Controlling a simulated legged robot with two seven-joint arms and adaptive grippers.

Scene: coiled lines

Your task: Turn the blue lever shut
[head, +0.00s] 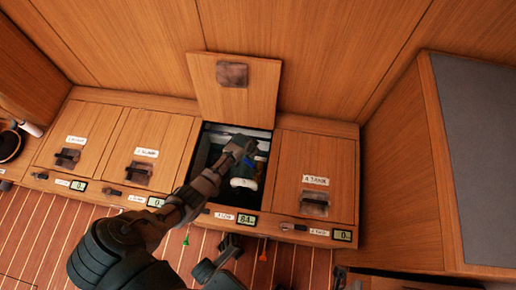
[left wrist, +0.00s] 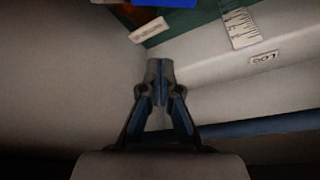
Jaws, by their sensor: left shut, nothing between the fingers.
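The blue lever (head: 249,162) shows as a small blue patch inside an open compartment (head: 198,155), below the lifted hatch. My left arm reaches in from the lower left, and my left gripper (head: 243,146) is inside the opening, close to the lever and partly covering it. In the left wrist view my left gripper (left wrist: 160,68) is shut and empty. A bright blue piece (left wrist: 165,3), apparently the lever, is cut off at the top edge, apart from the fingertips. The lever's exact angle is hidden.
The open hatch lid (head: 230,100) stands against the wooden wall. Closed hatches with dark latches (head: 314,203) lie on both sides. Small displays (head: 246,219) and green and orange tags (head: 263,254) line the front edge. In the left wrist view, pale walls and a ruled scale (left wrist: 241,27) surround the gripper.

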